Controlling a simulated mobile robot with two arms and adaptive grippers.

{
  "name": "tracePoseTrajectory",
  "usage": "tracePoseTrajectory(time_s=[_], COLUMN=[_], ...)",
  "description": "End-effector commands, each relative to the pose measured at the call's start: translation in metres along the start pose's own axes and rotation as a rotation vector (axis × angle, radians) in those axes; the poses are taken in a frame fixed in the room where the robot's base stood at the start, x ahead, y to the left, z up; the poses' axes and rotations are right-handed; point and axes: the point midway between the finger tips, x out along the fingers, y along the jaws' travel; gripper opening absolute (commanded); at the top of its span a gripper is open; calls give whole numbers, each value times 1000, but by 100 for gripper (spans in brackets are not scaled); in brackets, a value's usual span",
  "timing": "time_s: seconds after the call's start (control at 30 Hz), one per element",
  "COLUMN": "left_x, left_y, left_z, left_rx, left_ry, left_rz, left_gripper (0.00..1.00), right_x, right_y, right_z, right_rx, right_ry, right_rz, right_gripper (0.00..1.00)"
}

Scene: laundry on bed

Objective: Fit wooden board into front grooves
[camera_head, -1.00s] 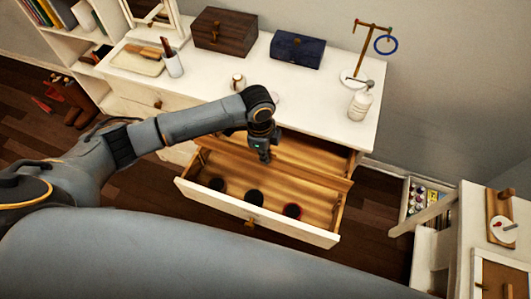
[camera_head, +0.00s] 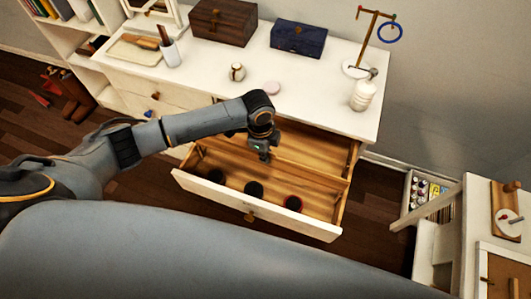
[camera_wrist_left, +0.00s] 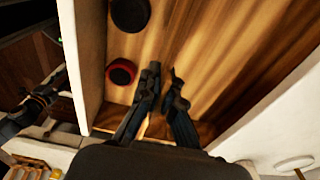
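The wooden board (camera_head: 312,176) spans the open drawer (camera_head: 262,216) from side to side, behind several dark round items. It looks low, with its upper edge showing as a thin line; whether it sits in the grooves cannot be told. My left gripper (camera_head: 264,157) points down just above the board's middle. In the left wrist view its fingertips (camera_wrist_left: 163,72) are a little apart, with wooden surface between them and no clear grip on the board. The grooves are too small to make out. My right gripper is not clearly seen.
A black round item (camera_wrist_left: 130,12) and a red-rimmed one (camera_wrist_left: 120,72) lie near the drawer front. The dresser top holds a wooden box (camera_head: 222,22), a blue box (camera_head: 298,38), a small jar (camera_head: 237,71) and a white bottle (camera_head: 363,94). A white table (camera_head: 500,225) stands right.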

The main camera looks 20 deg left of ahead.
Motion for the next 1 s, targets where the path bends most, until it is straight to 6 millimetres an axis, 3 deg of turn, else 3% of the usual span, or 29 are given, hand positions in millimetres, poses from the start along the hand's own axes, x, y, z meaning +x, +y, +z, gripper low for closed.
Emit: tracePoseTrajectory(time_s=[1.0], left_x=[0], left_y=[0], left_z=[0], left_rx=[0], left_ry=[1], left_rz=[0], left_gripper=[0], right_x=[-6], right_y=[3], right_z=[0], right_rx=[-1], right_ry=[-1], right_rz=[3], right_gripper=[40])
